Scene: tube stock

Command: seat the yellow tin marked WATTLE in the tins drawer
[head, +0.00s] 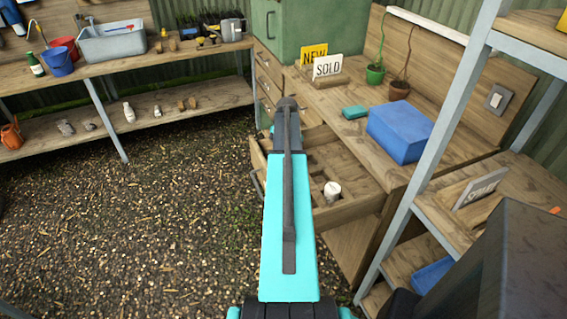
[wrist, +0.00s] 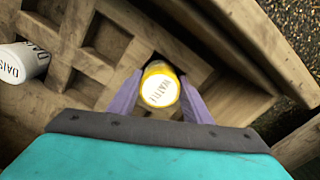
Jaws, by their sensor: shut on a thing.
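The yellow tin (wrist: 160,86) has a pale lid whose lettering appears to read WATTLE. My gripper (wrist: 160,80) is shut on it, with one purple finger on either side. In the wrist view the tin is at a dark square opening among the wooden dividers of the tins drawer (wrist: 70,58); I cannot tell how deep it sits or whether it touches the bottom. In the head view the tins drawer (head: 350,211) is pulled open under the bench, and my arm hides the gripper and yellow tin.
A white tin (wrist: 24,63) with lettering starting DAIS stands in another compartment, also visible in the head view (head: 332,190). Several compartments are empty. A blue box (head: 400,132) and SOLD sign (head: 327,67) are on the bench. A shelf post (head: 432,150) rises right of the drawer.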

